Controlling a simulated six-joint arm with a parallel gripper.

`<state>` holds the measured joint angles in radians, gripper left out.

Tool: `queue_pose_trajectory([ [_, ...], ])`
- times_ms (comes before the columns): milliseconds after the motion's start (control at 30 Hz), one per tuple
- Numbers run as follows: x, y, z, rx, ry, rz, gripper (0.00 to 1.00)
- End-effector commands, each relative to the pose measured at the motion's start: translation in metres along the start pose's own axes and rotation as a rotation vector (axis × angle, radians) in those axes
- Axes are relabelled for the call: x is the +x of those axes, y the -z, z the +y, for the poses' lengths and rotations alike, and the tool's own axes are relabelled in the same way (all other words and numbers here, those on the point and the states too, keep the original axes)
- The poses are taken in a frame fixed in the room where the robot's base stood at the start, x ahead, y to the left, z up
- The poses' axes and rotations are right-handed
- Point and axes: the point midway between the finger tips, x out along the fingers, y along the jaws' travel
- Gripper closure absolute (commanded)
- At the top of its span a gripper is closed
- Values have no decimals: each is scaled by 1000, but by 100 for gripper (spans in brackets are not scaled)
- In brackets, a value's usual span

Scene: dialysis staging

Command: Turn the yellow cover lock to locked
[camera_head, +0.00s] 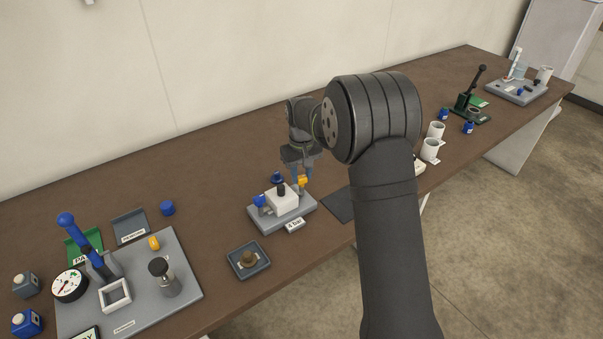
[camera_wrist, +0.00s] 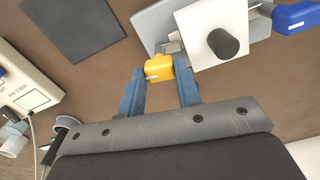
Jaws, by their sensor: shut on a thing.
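The yellow cover lock (camera_wrist: 159,68) sits at the edge of a grey fixture base, between the blue fingers of my gripper (camera_wrist: 160,85) in the wrist view. My gripper is shut on it. In the head view the yellow lock (camera_head: 302,181) shows at the right side of the fixture, with my gripper (camera_head: 302,172) coming down from above. A white block cover (camera_wrist: 212,33) with a dark round knob (camera_wrist: 224,42) stands beside the lock. I cannot read from the views whether the lock is at locked.
A dark flat mat (camera_head: 340,205) lies to the right. A small tray (camera_head: 248,260) and a large grey board with a gauge (camera_head: 69,286) are at the left. White cups (camera_head: 430,149) stand further right.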

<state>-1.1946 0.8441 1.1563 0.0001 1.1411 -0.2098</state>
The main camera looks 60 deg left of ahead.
Motion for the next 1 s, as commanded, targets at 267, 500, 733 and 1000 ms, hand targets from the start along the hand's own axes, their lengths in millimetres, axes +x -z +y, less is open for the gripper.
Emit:
queue_pose_trajectory([
  [267, 0, 0, 0, -131, 0, -1, 92],
  [500, 0, 0, 0, -177, 0, -1, 92],
  [733, 0, 0, 0, -184, 0, -1, 92],
  [1000, 0, 0, 0, -183, 0, -1, 53],
])
